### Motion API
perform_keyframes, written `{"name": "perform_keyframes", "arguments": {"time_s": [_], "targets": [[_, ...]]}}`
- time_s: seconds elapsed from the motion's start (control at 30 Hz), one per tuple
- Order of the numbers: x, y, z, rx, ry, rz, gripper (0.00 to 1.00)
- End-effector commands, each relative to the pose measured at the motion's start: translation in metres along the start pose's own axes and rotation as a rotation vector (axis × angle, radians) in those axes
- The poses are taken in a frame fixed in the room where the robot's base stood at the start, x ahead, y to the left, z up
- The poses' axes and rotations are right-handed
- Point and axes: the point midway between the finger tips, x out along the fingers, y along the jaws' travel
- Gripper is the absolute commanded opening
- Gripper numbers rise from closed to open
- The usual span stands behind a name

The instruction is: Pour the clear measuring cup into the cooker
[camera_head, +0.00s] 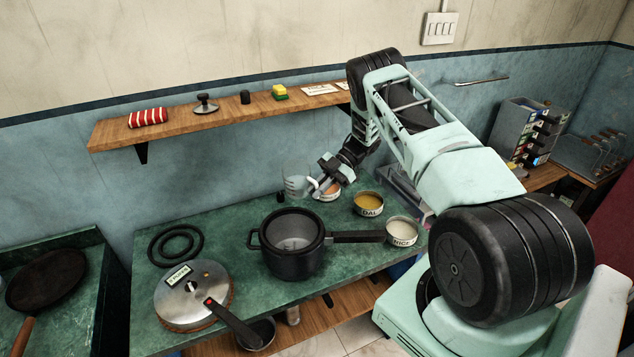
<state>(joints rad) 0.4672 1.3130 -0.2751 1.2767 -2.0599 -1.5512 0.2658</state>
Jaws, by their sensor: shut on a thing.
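The clear measuring cup (296,186) is held by my gripper (316,188), which is shut on its right side, at the handle as far as I can tell. The cup looks upright, above the back of the green counter; its contents are too small to make out. The cooker (293,255) is a black pot with a long handle to the right and a small loop handle at the left. It stands open on the counter, in front of and below the cup, and its grey inside shows.
Bowls marked DAL (369,210) and RICE (402,238) stand right of the cooker, with another bowl (329,195) behind. The lid (193,292) and black rings (176,244) lie left on the counter (235,225). A wooden shelf (225,115) hangs above.

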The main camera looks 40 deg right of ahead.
Motion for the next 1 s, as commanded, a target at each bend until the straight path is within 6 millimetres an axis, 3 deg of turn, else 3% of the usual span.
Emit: {"name": "perform_keyframes", "arguments": {"time_s": [0.17, 0.53, 1.0], "targets": [[0.003, -0.003, -0.001, -0.090, -0.111, 0.037, 0.00], [0.023, -0.012, 0.021, -0.331, -0.410, 0.143, 0.00], [0.025, -0.013, 0.026, -0.399, -0.499, 0.163, 0.00]]}}
